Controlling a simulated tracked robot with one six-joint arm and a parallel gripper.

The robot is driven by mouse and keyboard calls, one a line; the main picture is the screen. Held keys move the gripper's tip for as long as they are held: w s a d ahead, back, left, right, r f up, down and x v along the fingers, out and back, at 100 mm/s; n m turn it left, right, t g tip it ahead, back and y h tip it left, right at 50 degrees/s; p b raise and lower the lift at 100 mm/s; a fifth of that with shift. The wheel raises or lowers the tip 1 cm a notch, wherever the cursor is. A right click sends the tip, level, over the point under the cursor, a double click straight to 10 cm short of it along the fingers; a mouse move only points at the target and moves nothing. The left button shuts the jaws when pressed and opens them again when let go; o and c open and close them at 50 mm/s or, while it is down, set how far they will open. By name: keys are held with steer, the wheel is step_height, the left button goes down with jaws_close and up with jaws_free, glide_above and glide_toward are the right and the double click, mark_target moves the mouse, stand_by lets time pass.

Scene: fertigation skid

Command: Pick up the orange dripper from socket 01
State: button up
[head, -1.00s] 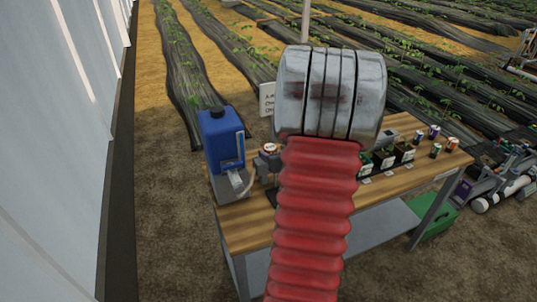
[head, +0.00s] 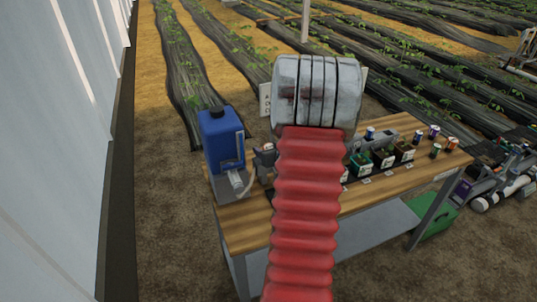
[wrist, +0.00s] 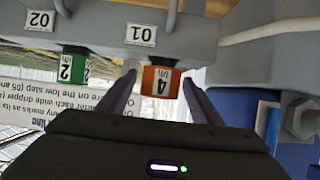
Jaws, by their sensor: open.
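In the wrist view the orange dripper (wrist: 153,84), marked with a 4, hangs under a grey holder at the label 01 (wrist: 140,34). My gripper (wrist: 159,80) is open, with one dark finger on each side of the dripper. I see a gap on the left; on the right the finger is very close, and I cannot tell whether it touches. In the head view my arm hides the gripper and dripper.
A green dripper (wrist: 74,68) hangs at the label 02 (wrist: 39,19), left of my fingers. A printed sign (wrist: 60,112) stands behind. In the head view a blue tank (head: 215,140) stands at the left of the wooden table (head: 245,222); pots (head: 383,158) and several cans (head: 435,150) stand right.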

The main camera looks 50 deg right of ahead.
steer(key=shift+x, duration=1.4)
steer(key=shift+c, duration=0.7)
steer(key=c, duration=1)
steer(key=shift+r, duration=0.1)
step_height(320, 180, up, 10)
